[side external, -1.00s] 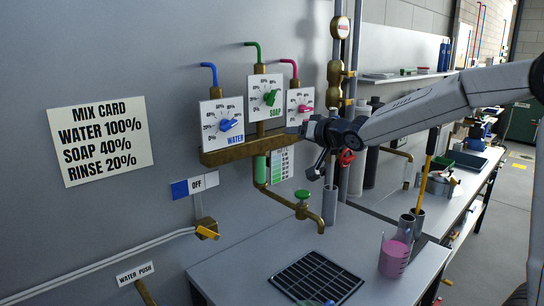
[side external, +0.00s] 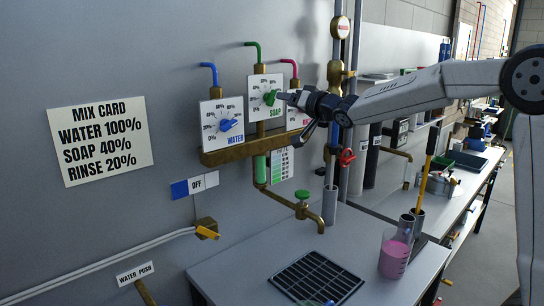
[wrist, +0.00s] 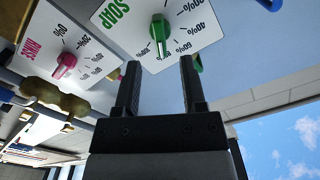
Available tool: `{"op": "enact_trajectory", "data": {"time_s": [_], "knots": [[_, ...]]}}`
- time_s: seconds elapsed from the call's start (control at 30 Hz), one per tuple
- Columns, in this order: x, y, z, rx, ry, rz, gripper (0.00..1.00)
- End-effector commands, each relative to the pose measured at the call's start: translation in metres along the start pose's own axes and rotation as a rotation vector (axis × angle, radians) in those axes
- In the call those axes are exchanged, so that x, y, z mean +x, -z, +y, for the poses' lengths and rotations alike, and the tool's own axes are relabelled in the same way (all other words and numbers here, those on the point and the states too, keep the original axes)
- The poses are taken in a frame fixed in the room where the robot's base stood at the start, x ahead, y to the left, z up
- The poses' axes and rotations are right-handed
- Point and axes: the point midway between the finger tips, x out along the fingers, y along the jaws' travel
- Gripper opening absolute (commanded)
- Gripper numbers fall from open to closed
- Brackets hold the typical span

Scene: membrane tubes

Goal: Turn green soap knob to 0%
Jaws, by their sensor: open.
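The green soap knob (side external: 269,98) sits on the white SOAP dial plate (side external: 256,89) on the wall panel. In the wrist view the knob (wrist: 160,33) lies just beyond and between my two fingers, on the SOAP plate (wrist: 189,52). My gripper (side external: 281,96) is at the right of the knob in the side view, its fingertips close to the knob. In the wrist view my gripper (wrist: 160,70) is open with nothing between its fingers. I cannot tell whether a fingertip touches the knob.
The blue WATER knob (side external: 229,125) is at the left on its own dial. The pink RINSE knob (wrist: 66,64) is close beside the SOAP dial, and my gripper partly covers its dial in the side view. A brass block (side external: 228,153) runs below the dials.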

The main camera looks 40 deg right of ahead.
Motion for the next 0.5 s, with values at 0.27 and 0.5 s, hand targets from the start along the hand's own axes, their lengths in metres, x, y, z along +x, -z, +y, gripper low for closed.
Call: {"op": "enact_trajectory", "data": {"time_s": [0.27, 0.5], "knots": [[0.030, -0.001, 0.000, 0.000, 0.000, -0.002, 0.53], [0.046, 0.000, 0.000, 0.001, 0.000, -0.001, 0.53]]}}
